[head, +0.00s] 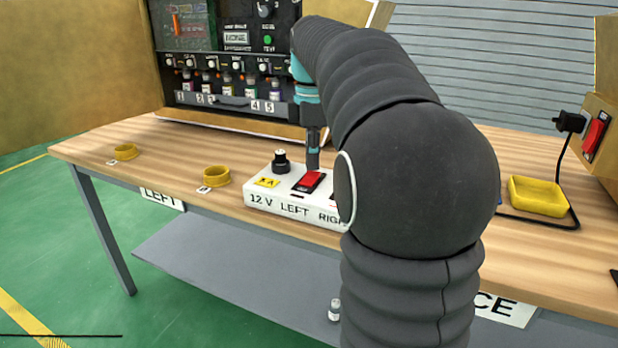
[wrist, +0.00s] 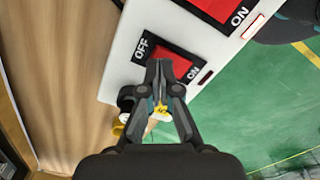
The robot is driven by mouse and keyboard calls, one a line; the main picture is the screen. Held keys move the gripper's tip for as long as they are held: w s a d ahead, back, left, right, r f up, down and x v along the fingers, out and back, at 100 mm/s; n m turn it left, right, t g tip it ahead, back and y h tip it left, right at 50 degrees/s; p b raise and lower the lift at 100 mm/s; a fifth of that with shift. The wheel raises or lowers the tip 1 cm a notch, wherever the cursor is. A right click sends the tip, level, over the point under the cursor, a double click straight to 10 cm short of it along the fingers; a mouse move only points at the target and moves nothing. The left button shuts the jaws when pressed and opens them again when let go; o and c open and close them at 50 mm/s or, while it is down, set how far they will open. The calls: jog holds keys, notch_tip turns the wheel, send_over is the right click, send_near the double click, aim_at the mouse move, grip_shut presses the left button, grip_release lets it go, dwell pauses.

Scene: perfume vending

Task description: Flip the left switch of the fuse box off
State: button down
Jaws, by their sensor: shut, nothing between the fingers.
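The fuse box (head: 262,203) is a white box on the wooden table, marked 12 V, LEFT and RIGHT. Its left switch (head: 311,180) is a red rocker in a black frame. In the wrist view the left switch (wrist: 180,62) lies between an OFF and an ON label; I cannot tell which way it is tilted. My gripper (head: 313,166) points down with its tips at the left switch. In the wrist view my gripper (wrist: 160,66) is shut and empty, covering the switch's lower edge. Contact is unclear. The right switch (wrist: 218,6) is mostly hidden by my arm in the head view.
A black knob (head: 281,162) stands on the box left of the switch. A vending panel (head: 235,104) stands behind. A yellow tray (head: 537,197) lies at right.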

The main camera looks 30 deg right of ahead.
aim_at(312, 173)
jog(key=shift+f+b, duration=0.45)
jog(key=shift+f, duration=0.35)
dwell(0.4)
jog(key=shift+r, duration=0.1)
notch_tip(312, 173, up, 5)
jog(key=p, duration=0.5)
jog(key=shift+r, duration=0.95)
